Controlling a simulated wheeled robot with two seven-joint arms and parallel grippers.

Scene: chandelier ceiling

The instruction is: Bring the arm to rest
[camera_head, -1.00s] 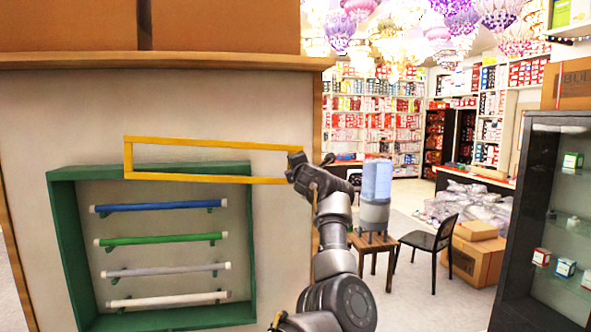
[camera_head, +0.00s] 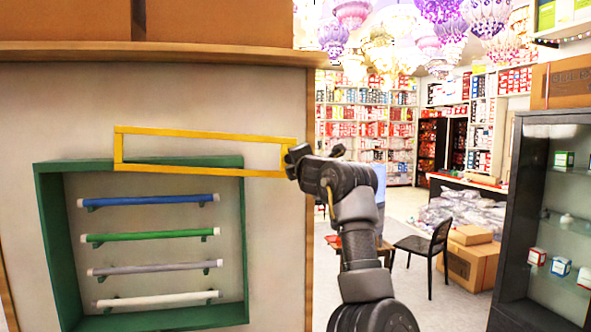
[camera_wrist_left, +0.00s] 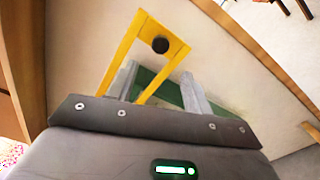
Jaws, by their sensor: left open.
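My left gripper (camera_head: 294,158) is in the head view, in front of the wall's right edge, by the right end of a long yellow frame (camera_head: 205,133). In the left wrist view its two grey fingers (camera_wrist_left: 158,88) stand apart, open. The yellow frame (camera_wrist_left: 122,55) shows just beyond and between them; I cannot tell whether they touch. A black round spot (camera_wrist_left: 160,45) shows inside the frame's outline. My arm comes up from the lower middle right of the head view. My right gripper is not in view.
A green-rimmed box (camera_head: 53,235) on the wall holds a blue tube (camera_head: 148,200), a green tube (camera_head: 150,235), a grey tube (camera_head: 155,268) and a white tube (camera_head: 158,299). A black chair (camera_head: 428,248), cardboard boxes (camera_head: 470,262) and a glass cabinet (camera_head: 515,215) stand right.

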